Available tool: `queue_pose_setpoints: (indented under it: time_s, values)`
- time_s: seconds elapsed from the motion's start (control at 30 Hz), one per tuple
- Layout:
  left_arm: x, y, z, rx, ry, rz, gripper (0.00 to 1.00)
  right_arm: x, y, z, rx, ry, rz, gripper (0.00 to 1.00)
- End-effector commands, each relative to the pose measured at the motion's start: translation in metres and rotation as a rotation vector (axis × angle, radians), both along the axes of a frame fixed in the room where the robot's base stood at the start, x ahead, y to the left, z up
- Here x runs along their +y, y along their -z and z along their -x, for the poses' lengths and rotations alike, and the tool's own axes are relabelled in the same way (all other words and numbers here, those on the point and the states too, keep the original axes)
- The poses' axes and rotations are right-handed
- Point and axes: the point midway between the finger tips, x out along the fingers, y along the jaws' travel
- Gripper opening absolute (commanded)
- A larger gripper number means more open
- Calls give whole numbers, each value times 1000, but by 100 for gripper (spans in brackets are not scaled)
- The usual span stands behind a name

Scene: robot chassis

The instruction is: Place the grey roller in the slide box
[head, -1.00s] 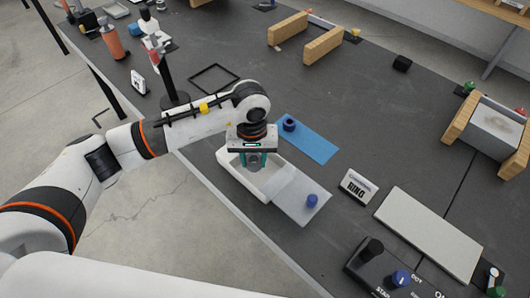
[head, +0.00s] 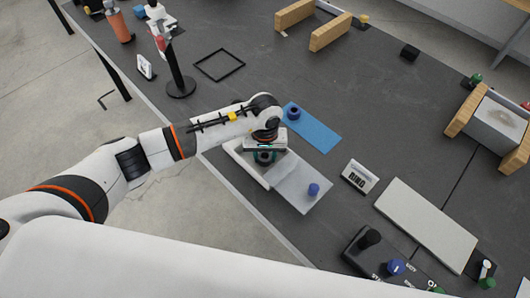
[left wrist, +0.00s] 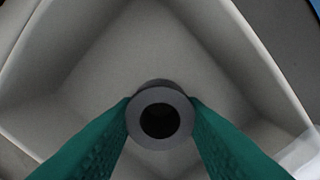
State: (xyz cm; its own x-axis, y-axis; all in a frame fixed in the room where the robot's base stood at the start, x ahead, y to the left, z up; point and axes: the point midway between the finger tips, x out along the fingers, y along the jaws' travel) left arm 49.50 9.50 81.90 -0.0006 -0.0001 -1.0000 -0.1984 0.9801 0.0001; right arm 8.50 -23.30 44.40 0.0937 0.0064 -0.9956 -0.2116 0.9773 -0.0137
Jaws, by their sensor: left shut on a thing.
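The grey roller (left wrist: 160,115) is a short ring with a dark hole. My left gripper (head: 265,157) has its green fingers shut on it, and the roller sits between the fingertips in the left wrist view. The slide box (head: 243,166) is a white open tray with a pale sliding lid (head: 299,186) drawn out to the right, a blue knob (head: 314,189) on it. The gripper is over the open part of the box, and the box walls surround the roller in the left wrist view. Whether the roller touches the floor cannot be told. My right gripper is not in view.
A blue mat (head: 313,133) with a dark blue ring (head: 294,114) lies just behind the box. A small sign (head: 359,176) and a grey plate (head: 426,217) are to the right. A black stand (head: 179,80) and a square frame (head: 219,65) are behind the arm.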

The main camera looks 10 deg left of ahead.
Motion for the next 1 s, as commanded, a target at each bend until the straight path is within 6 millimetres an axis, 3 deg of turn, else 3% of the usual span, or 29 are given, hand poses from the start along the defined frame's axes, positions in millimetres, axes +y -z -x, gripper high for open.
queue_pose_setpoints:
  time_s: [0.3, 0.33, 0.43, 0.83, 1.0]
  values:
    - [0, 4, -1, -1, 0, 1, 9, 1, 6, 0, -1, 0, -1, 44]
    - [0, 2, -1, -1, 0, 1, 41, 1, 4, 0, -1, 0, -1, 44]
    - [0, 2, 0, -1, 0, 1, 58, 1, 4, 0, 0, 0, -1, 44]
    - [0, -4, -1, -2, 1, 1, 58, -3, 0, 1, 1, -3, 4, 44]
    - [0, -32, -2, -7, 2, 1, 58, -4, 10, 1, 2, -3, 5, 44]
